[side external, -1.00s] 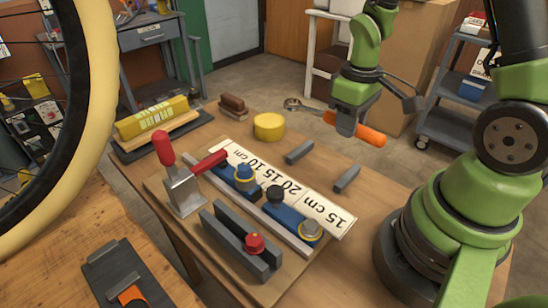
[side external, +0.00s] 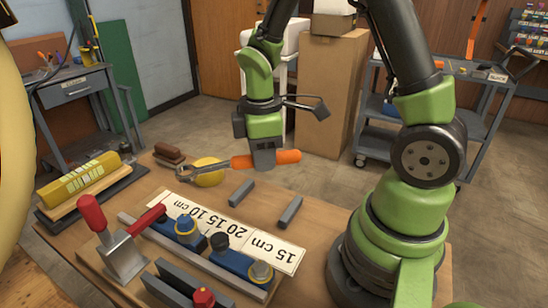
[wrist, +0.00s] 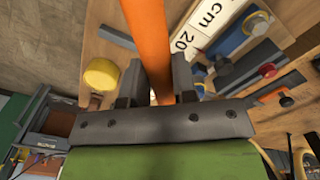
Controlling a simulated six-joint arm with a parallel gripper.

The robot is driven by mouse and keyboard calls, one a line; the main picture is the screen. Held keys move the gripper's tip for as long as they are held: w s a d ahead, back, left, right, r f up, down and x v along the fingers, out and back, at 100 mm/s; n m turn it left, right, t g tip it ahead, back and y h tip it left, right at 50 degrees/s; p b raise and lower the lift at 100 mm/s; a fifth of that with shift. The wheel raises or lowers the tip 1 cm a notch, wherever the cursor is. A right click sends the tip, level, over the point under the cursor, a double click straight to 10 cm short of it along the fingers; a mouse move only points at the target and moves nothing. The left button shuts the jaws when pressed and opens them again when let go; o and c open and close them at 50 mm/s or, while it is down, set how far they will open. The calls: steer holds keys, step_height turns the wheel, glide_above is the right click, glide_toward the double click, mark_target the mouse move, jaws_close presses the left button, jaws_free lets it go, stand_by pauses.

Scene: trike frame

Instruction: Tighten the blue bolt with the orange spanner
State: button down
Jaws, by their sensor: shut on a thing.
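The orange spanner (side external: 286,158) is held level above the table, its grey open head (side external: 189,172) pointing left. My gripper (side external: 264,160) is shut on its orange handle. In the wrist view the orange handle (wrist: 148,50) passes between the jaws of my gripper (wrist: 155,92). A black bolt (side external: 219,242) and a grey bolt with a yellow ring (side external: 261,271) stand along the same bar.
A red-handled clamp (side external: 122,252) stands left of the bar. A red bolt (side external: 204,297) sits in grey rails in front. Two grey blocks (side external: 241,193) lie near the label strip (side external: 208,207). A yellow cylinder (side external: 208,172) and a yellow package (side external: 85,181) are at the back.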

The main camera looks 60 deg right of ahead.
steer(key=a+n, duration=0.1)
steer(key=a+r+n, duration=0.1)
steer(key=n, duration=0.1)
steer(key=shift+w+r+n, duration=0.1)
steer(key=shift+w+n, duration=0.2)
steer(key=shift+w, duration=0.05)
steer(key=shift+f, duration=3.75)
steer(key=c, duration=1.4)
jaws_free()
jaws_close()
